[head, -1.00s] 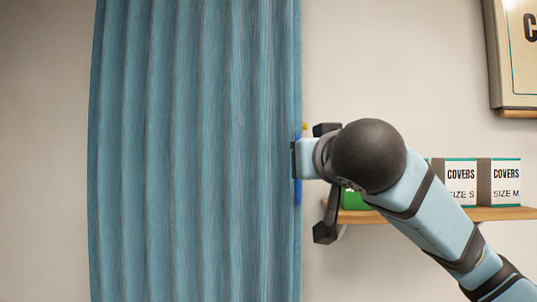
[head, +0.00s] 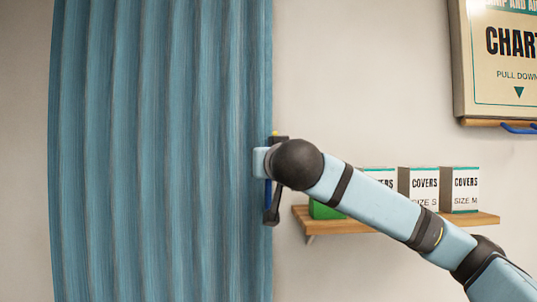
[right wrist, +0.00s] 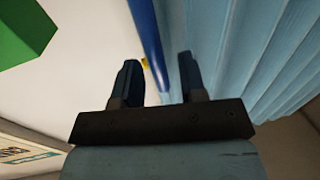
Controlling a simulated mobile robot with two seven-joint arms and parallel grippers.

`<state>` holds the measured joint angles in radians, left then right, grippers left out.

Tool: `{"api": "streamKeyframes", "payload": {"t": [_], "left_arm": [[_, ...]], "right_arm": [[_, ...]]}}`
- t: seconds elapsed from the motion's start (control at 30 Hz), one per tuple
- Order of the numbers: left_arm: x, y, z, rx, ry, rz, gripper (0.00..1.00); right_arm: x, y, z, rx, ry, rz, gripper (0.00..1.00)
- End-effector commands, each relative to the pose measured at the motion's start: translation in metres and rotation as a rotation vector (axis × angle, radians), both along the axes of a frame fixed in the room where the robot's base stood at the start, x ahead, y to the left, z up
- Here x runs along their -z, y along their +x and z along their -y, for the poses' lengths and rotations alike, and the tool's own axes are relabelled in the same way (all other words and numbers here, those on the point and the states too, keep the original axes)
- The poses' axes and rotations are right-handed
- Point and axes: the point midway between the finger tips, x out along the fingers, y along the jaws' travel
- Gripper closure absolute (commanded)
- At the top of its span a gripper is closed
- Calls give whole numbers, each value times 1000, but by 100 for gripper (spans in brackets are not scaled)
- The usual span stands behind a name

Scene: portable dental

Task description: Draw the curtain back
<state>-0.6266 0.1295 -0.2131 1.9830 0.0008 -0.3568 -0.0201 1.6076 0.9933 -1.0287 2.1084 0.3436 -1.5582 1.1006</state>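The blue curtain (head: 160,150) hangs in pleats on the left half of the head view. A thin blue bar (head: 267,195) stands upright along its right edge, with a small yellow spot at its top. My right gripper (head: 271,178) is at this edge, mostly hidden behind my wrist. In the right wrist view my right gripper (right wrist: 157,75) is open, its two dark fingers apart. The blue bar (right wrist: 147,40) lies ahead of and between the fingers, and I cannot tell whether it touches them. The curtain (right wrist: 255,50) is just beyond the right finger. My left gripper is not in view.
A wooden shelf (head: 470,220) to the right of the curtain holds white cover boxes (head: 460,190) and a green box (head: 325,211), close below my right arm. A framed chart (head: 500,65) hangs at the upper right. The wall left of the curtain is bare.

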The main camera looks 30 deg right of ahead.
Motion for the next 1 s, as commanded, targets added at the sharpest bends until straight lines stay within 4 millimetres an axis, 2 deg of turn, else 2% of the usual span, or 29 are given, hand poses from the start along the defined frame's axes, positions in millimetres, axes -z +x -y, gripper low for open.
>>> {"api": "streamKeyframes", "payload": {"t": [0.13,0.4,0.57,0.83,1.0], "left_arm": [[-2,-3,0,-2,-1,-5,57],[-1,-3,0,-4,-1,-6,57],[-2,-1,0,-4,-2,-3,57],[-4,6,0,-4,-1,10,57],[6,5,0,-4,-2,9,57]], "right_arm": [[0,7,3,0,0,0,62],[1,8,3,0,0,0,62],[0,8,3,0,0,0,98],[1,9,2,-1,0,0,100],[5,15,-8,-4,3,-1,100]]}}
